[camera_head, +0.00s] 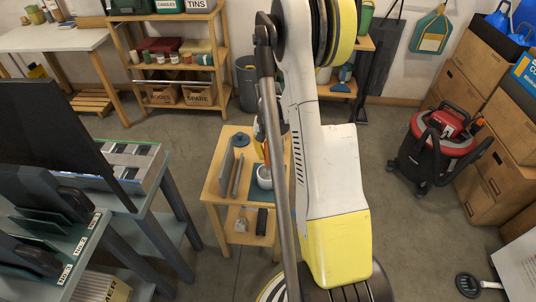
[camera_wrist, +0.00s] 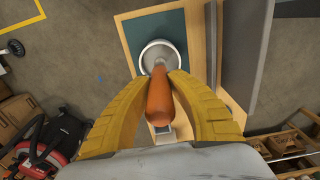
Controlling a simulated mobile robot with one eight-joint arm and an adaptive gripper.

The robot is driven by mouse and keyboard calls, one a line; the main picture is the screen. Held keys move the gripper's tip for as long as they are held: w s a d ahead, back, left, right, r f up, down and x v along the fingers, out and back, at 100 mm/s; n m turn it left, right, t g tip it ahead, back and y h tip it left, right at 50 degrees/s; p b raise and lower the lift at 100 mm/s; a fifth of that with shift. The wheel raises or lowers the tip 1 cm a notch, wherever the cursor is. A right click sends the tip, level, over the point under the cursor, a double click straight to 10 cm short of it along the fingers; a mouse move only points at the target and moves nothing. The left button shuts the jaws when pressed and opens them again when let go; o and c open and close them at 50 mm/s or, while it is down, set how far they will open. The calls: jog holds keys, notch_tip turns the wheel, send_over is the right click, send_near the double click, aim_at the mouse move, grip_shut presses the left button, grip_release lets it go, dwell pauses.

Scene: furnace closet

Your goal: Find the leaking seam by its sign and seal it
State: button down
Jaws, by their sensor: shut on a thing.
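My gripper (camera_wrist: 160,82) has its yellow fingers shut on an orange-brown handle (camera_wrist: 160,98), seen in the wrist view. The handle's far end reaches into a white round cup (camera_wrist: 160,48); whether it touches the cup's inside I cannot tell. The cup stands on a dark teal mat (camera_wrist: 132,35) on a small wooden table. In the head view the cup (camera_head: 264,178) shows just left of my arm, with the orange handle (camera_head: 258,143) above it. My arm hides much of the gripper there. I cannot make out a leaking seam or its sign in either view.
The small wooden table (camera_head: 214,190) also carries grey upright plates (camera_head: 227,172). Dark panels and labelled parts (camera_head: 78,245) fill the left. A red and black vacuum (camera_head: 440,145) stands at right by stacked cardboard boxes (camera_head: 470,85). Open floor lies between table and vacuum.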

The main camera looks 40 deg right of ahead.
aim_at(268, 141)
jog(key=shift+f+b, duration=0.55)
dwell(1.5)
jog(key=shift+r, duration=0.15)
jog(key=shift+r+p, duration=2.15)
jog(key=shift+r, duration=1.3)
jog(key=shift+f, duration=0.1)
